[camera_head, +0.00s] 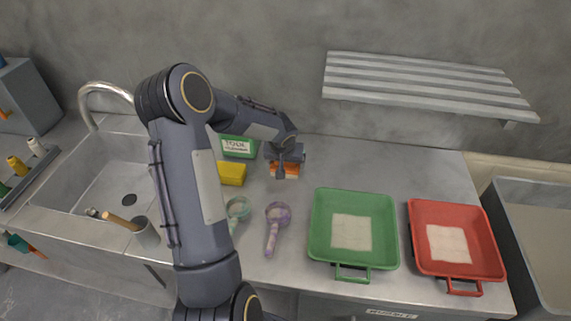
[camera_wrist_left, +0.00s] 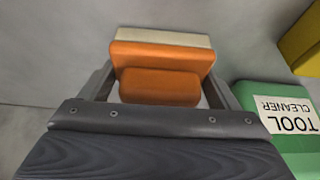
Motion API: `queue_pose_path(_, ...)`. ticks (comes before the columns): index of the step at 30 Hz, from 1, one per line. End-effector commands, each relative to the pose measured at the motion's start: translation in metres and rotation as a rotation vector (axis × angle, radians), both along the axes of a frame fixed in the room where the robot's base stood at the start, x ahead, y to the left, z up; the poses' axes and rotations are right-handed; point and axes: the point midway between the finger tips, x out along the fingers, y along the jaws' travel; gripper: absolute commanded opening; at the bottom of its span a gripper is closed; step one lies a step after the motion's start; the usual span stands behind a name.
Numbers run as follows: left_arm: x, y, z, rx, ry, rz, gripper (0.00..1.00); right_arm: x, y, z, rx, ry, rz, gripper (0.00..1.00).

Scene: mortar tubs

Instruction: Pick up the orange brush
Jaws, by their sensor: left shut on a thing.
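The orange brush (camera_wrist_left: 160,84) has an orange back with a grip block and a pale bristle side. In the left wrist view it sits between the two fingers of my left gripper (camera_wrist_left: 160,90), which is shut on it. In the head view the orange brush (camera_head: 284,173) shows under my left gripper (camera_head: 285,172), at the back of the counter. I cannot tell whether the brush touches the counter. My right gripper is not in view.
A green tool cleaner box (camera_head: 238,147) and a yellow sponge (camera_head: 231,173) stand left of the brush. Two scoops, one purple (camera_head: 277,218), lie in front. A green tub (camera_head: 354,195) and a red tub (camera_head: 455,207) are at right. A slatted shelf (camera_head: 420,85) hangs above.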

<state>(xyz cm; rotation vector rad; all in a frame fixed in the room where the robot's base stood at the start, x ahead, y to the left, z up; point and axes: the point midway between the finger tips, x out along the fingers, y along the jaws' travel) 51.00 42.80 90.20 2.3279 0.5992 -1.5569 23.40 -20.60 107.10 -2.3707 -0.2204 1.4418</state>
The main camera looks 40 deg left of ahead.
Motion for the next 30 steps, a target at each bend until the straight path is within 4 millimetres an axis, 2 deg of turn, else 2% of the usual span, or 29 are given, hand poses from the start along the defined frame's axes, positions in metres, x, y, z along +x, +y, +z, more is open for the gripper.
queue_pose_path(5, 0.001, 0.0, 0.014, 0.002, -0.006, 0.0, 0.58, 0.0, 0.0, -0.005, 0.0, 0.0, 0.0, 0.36)
queue_pose_path(8, 0.002, 0.0, 0.032, 0.003, -0.01, 0.001, 0.58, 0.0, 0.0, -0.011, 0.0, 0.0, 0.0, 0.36)
queue_pose_path(16, -0.04, -0.039, 0.094, 0.003, -0.009, -0.003, 0.58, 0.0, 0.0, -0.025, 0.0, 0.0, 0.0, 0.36)
queue_pose_path(24, -0.085, -0.079, 0.118, 0.001, -0.005, -0.003, 0.58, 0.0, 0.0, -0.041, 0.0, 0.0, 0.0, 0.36)
queue_pose_path(30, -0.1, -0.093, 0.127, 0.0, -0.002, 0.0, 0.58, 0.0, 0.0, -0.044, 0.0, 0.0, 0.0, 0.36)
